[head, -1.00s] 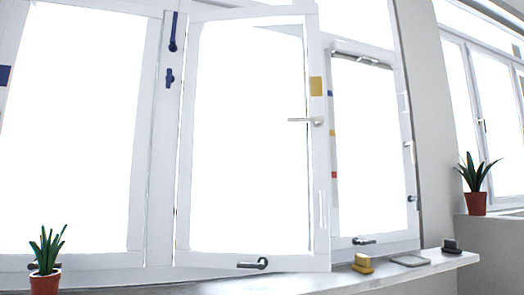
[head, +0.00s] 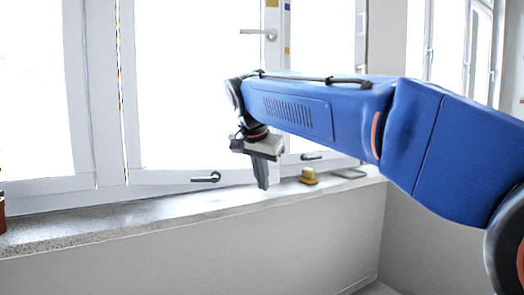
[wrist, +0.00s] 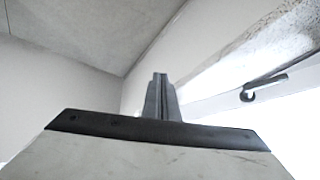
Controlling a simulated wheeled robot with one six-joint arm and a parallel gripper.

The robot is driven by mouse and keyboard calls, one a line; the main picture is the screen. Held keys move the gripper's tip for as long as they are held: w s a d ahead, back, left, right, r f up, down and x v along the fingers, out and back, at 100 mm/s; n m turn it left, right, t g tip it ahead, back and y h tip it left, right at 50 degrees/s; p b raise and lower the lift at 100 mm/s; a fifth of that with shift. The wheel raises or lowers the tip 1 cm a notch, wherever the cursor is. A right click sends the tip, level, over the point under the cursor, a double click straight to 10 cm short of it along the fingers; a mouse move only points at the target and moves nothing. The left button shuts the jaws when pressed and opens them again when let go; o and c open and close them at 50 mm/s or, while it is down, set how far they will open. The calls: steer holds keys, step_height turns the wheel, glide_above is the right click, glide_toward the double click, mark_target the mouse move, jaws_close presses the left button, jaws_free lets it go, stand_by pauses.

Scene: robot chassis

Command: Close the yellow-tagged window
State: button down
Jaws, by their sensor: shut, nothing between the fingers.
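The yellow-tagged window (head: 200,90) is a white-framed sash that stands swung inward, its lower edge over the sill. Part of its yellow tag (head: 272,3) shows at the top edge of the head view. A lever handle (head: 258,33) sits below the tag, and a dark handle (head: 206,178) is at the sash's bottom. My gripper (head: 263,186) is shut and empty, pointing down in front of the sash's lower right corner, partly hiding it. I cannot tell whether it touches the sash. In the wrist view, my shut fingers (wrist: 159,78) point up the picture, with a dark handle (wrist: 264,86) to the right.
The speckled sill (head: 120,218) runs below the windows and also shows in the wrist view (wrist: 245,55). A plant pot (head: 2,216) is cut off at the left edge. The sill's middle is clear.

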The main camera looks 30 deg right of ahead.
steer(key=w+d+r+m+h, duration=0.2)
steer(key=w+d+r+m, duration=0.1)
steer(key=w+r+m, duration=0.7)
steer(key=w+d+f, duration=0.4)
steer(key=w+d, duration=0.3)
steer(key=shift+w+f+n+g+h, duration=0.3)
steer(key=shift+w+f+g, duration=0.1)
